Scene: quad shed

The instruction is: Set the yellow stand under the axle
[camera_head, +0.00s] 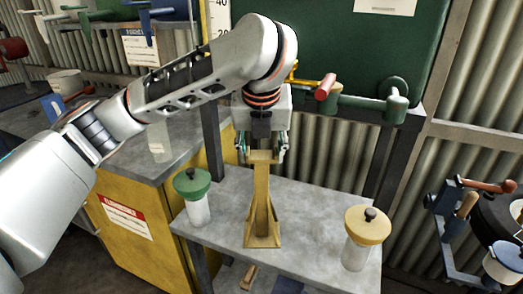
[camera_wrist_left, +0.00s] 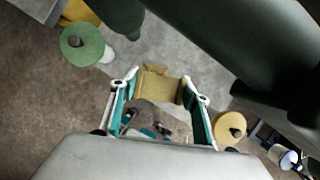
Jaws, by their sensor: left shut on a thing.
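The yellow stand (camera_head: 262,210) is upright over the grey bench top, with a wide foot and a notched top. I cannot tell whether its foot touches the bench. My left gripper (camera_head: 262,150) points down and is shut on the stand near its top. In the left wrist view the stand's top (camera_wrist_left: 160,84) shows between the fingers of my left gripper (camera_wrist_left: 160,105). A green bar (camera_head: 358,105) with a red grip, possibly the axle, is to the right of my wrist. My arm hides part of that area. My right gripper is not in view.
A green-lidded jar (camera_head: 195,203) stands left of the stand, and a yellow-lidded jar (camera_head: 361,250) stands to its right. Dark posts and a green panel (camera_head: 415,45) rise behind. A yellow cabinet (camera_head: 140,215) is at the left. The bench top (camera_head: 315,215) is bare between the stand and the right jar.

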